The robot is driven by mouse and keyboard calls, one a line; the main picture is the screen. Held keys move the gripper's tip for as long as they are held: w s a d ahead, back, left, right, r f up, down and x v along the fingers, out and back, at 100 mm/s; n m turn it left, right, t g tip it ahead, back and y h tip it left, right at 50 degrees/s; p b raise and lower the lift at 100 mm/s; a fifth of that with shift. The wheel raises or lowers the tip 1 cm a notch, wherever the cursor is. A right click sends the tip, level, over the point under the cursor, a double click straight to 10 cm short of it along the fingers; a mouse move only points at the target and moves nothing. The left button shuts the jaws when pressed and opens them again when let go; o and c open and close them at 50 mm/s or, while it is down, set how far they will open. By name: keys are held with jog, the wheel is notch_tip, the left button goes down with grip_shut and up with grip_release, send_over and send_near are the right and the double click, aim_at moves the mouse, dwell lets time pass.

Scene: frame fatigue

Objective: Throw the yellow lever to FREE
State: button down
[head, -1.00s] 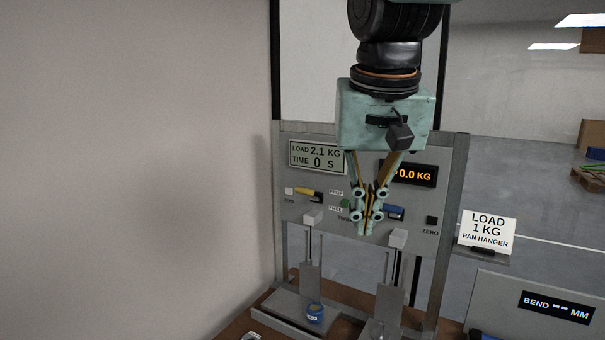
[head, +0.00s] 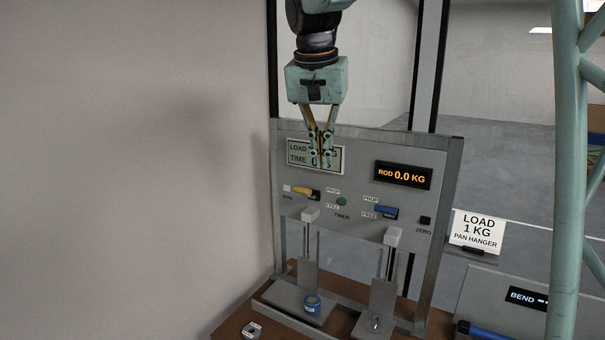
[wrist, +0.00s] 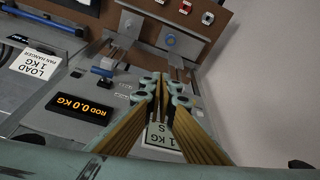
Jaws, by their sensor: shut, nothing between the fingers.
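The yellow lever (head: 303,190) is on the left half of the grey panel (head: 360,160), in the head view. It lies roughly sideways, with a PROP label (head: 333,190) and a FREE label (head: 332,206) at its right. My gripper (head: 322,166) is shut and empty, pointing down in front of the LOAD/TIME display, above and slightly right of the lever and apart from it. In the wrist view my shut fingers (wrist: 165,82) cover part of the panel, and I cannot make out the yellow lever there.
A blue lever (head: 385,211), a green timer button (head: 342,202) and a black ZERO button (head: 425,221) share the panel. Two white blocks (head: 310,215) (head: 393,236) stick out below. A wall stands close at left.

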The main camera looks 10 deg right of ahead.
jog(key=w+a+m+p, duration=0.1)
jog(key=w+p, duration=0.5)
jog(key=w, duration=1.3)
jog(key=shift+w+a+f+m+h, duration=0.2)
jog(key=shift+w+a+m+h, duration=0.15)
jog(key=shift+m, duration=0.55)
jog(key=shift+d+f, duration=0.15)
send_over(307, 193)
jog(key=w, duration=0.4)
notch_tip(307, 193, down, 9)
jog(key=shift+s+r, duration=0.15)
jog(key=shift+r, duration=0.05)
jog(key=f, duration=0.2)
jog(key=shift+s+a+f+p, duration=0.2)
jog(key=shift+s+f+p, duration=0.1)
jog(key=shift+s, duration=0.05)
jog(key=shift+s+a+f, duration=0.2)
jog(key=shift+a+f, duration=0.05)
jog(key=shift+f, duration=0.5)
